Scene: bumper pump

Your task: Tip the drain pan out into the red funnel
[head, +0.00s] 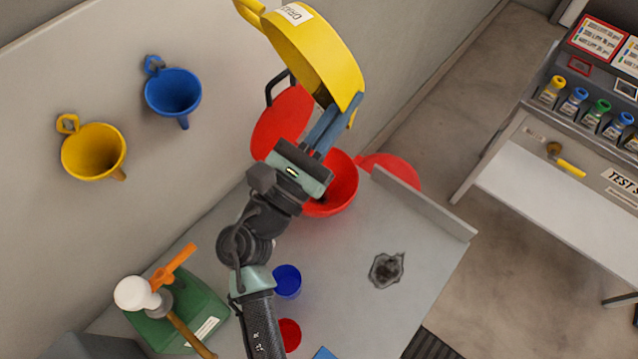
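The yellow drain pan (325,50) with a white label is at the top centre of the head view, steeply tilted on its side. My gripper (343,112) has its blue fingers at the pan's lower rim and appears shut on it. The pan is held up in the air above the bench. The red funnel (343,188) is a wide bowl below the pan, partly hidden behind my gripper and wrist. Its spout is hidden. I see no liquid falling, and I cannot tell whether the pan holds any.
A red round part (283,118) with a black handle stands behind my wrist, and another red piece (395,171) is right of the funnel. Blue (173,91) and yellow (93,151) funnels hang on the wall. A mallet (140,294) lies on a green case (190,315). A dark stain (386,269) marks the bench.

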